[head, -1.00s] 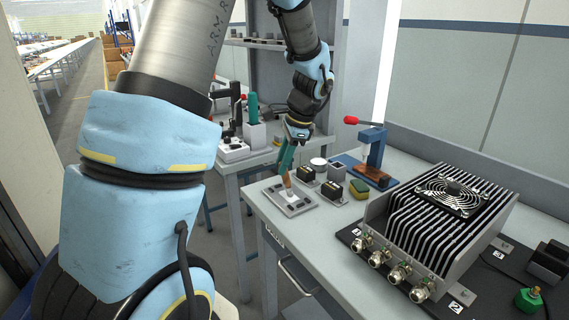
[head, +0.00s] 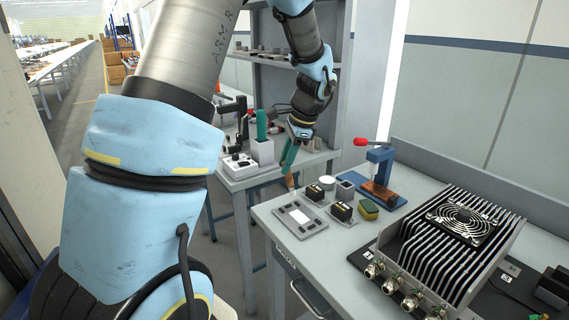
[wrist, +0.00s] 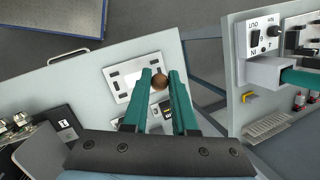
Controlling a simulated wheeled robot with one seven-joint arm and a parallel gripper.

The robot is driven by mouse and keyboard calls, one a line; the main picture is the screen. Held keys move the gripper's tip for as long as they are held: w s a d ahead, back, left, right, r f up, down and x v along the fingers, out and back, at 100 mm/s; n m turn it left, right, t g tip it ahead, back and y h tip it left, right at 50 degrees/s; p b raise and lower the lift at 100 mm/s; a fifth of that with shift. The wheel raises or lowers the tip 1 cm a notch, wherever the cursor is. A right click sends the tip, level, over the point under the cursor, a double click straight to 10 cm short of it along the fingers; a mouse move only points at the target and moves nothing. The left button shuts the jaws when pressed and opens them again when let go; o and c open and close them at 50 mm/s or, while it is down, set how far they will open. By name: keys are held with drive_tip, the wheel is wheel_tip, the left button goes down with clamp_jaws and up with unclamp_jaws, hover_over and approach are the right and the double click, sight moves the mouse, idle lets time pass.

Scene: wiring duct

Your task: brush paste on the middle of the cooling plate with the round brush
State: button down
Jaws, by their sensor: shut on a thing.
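The cooling plate (head: 282,216) lies flat near the left edge of the workbench, grey with slots and a white rectangular patch (head: 299,215) in its middle. It also shows in the wrist view (wrist: 112,73), beyond the fingertips. My gripper (head: 287,164) has green fingers and is shut on the round brush (head: 290,182), whose brown end points down. In the head view the brush is near the plate's back edge and appears raised clear of it. In the wrist view the brown round brush end (wrist: 159,81) sits between the fingertips (wrist: 164,78). Its bristle tip is hidden there.
A finned fan unit (head: 440,240) fills the right. A side table holds a grey holder (head: 262,151).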

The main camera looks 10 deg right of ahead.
drive_tip(key=shift+r+p, duration=0.85)
drive_tip(key=shift+r, duration=0.5)
drive_tip(key=shift+f, duration=0.1)
